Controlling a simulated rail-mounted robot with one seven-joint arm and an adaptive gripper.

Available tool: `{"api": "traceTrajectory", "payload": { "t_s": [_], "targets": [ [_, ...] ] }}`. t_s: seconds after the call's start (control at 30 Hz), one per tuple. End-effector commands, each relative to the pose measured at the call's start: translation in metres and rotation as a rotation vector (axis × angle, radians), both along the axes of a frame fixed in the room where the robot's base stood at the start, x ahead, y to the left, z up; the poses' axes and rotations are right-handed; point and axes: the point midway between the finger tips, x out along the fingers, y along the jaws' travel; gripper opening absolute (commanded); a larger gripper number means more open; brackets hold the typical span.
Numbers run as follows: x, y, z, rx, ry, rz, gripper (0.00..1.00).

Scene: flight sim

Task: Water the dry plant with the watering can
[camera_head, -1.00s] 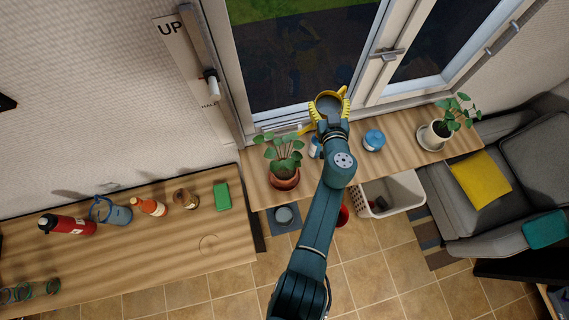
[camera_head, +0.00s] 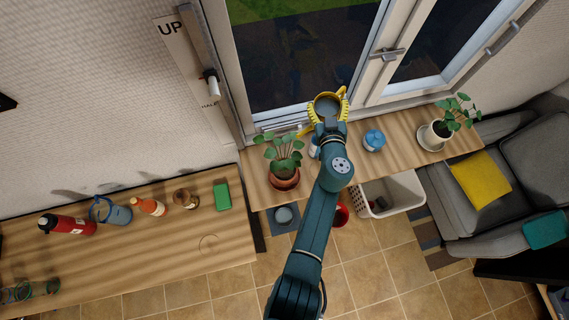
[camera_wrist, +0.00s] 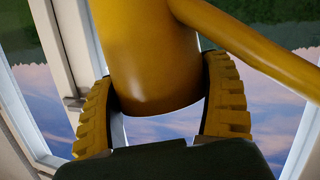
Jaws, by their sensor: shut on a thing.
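My gripper (camera_head: 328,110) is shut on the yellow watering can (camera_wrist: 155,55), high over the back of the window shelf, in front of the window. In the head view the can's round open top (camera_head: 327,104) faces the camera. In the wrist view its body sits between both finger pads and a yellow tube runs off to the right. A plant in a terracotta pot (camera_head: 285,180) stands at the shelf's left end, left of my gripper. Another plant in a white pot (camera_head: 432,136) stands at the right end. I cannot tell which soil is dry.
The wooden shelf (camera_head: 400,157) carries a blue round container (camera_head: 374,140) and a small bottle (camera_head: 313,148) close beside my arm. The window frame (camera_head: 368,75) is right behind. A lower table at left holds a red bottle (camera_head: 67,224) and a blue pitcher (camera_head: 110,212).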

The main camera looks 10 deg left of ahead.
Motion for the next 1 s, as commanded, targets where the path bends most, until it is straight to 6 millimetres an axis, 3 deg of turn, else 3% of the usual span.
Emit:
{"api": "traceTrajectory", "payload": {
  "t_s": [1.0],
  "targets": [
    [-0.0048, 0.0036, 0.0064, -0.03, -0.055, 0.0, 0.41]
  ]
}}
